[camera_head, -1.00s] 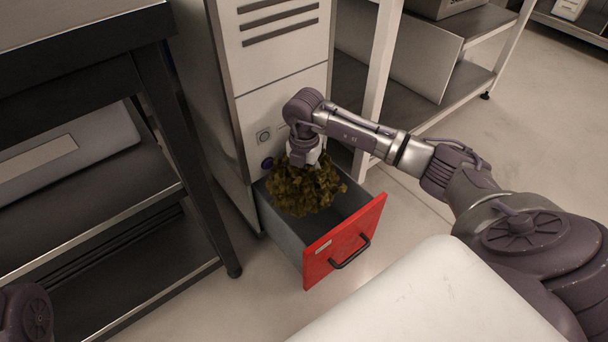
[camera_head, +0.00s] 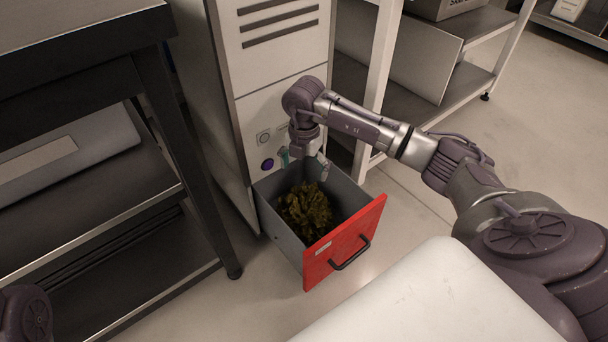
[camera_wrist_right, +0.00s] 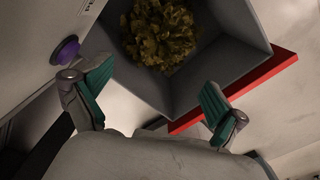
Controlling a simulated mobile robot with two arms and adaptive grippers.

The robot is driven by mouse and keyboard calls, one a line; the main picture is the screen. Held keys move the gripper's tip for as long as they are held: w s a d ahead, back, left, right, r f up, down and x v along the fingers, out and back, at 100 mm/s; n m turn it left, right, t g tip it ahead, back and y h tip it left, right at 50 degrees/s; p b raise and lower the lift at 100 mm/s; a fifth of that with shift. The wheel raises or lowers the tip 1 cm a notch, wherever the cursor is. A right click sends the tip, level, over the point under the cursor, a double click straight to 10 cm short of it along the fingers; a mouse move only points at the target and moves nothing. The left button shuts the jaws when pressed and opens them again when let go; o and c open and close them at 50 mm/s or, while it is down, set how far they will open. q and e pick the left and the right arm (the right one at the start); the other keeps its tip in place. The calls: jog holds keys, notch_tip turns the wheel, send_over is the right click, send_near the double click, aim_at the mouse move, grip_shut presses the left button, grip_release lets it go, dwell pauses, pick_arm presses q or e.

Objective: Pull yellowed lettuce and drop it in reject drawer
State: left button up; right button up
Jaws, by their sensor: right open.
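The yellowed lettuce (camera_head: 306,212) lies inside the open reject drawer (camera_head: 345,243), which has a red front and grey walls. In the right wrist view the lettuce (camera_wrist_right: 160,33) shows as a brownish-yellow leafy clump against the drawer's grey inside (camera_wrist_right: 225,65). My right gripper (camera_head: 304,161) is above the back of the drawer, apart from the lettuce. Its two green-padded fingers are spread and empty in the right wrist view (camera_wrist_right: 152,100). My left gripper is not in view; only a bit of my left arm shows at the lower left.
The drawer belongs to a light cabinet (camera_head: 285,75) with a purple button (camera_head: 267,164) beside the opening. A dark metal table (camera_head: 165,120) stands at the left. Shelves (camera_head: 470,85) stand at the back right. Floor (camera_head: 200,300) is clear in front of the drawer.

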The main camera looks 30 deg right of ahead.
notch_tip(320, 180, up, 9)
dwell(0.6)
